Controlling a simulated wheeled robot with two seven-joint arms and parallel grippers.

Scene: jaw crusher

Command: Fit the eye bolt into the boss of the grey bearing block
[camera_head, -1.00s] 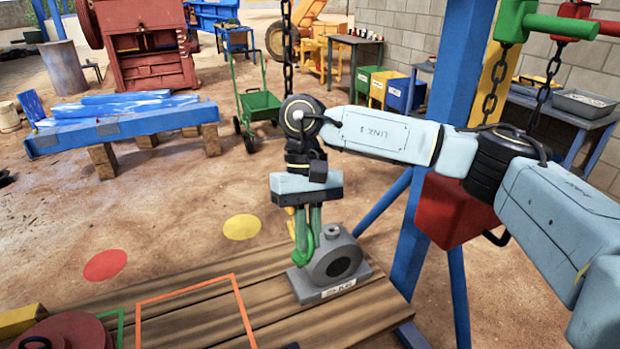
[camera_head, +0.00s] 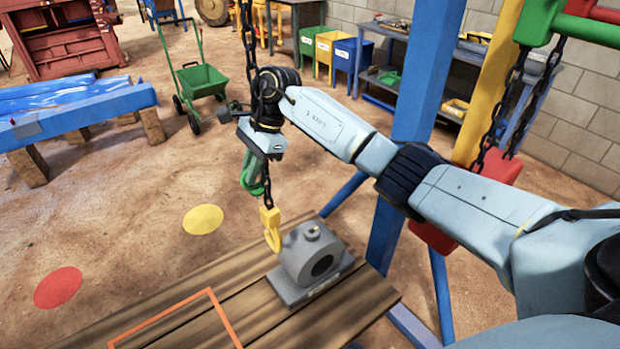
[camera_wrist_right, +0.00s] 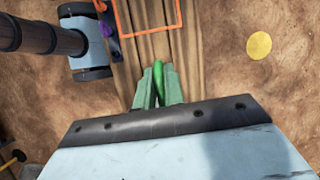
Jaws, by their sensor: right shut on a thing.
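The grey bearing block (camera_head: 318,262) stands upright on its grey base on the wooden bench top. Its round boss (camera_head: 312,233) sits on top with a dark spot in the middle. My right gripper (camera_head: 254,180) points down, up and to the left of the block in the head view, apart from it. It is shut on the green eye bolt. In the right wrist view, the green eye bolt (camera_wrist_right: 159,84) shows between the fingers; its lower part is hard to make out. My left gripper's fingers are not seen.
A yellow hook (camera_head: 270,228) hangs on a chain just left of the block, below my gripper. An orange outline (camera_head: 215,298) marks the bench. A blue post (camera_head: 418,110) stands behind my right arm. A green cart (camera_head: 202,82) is farther back.

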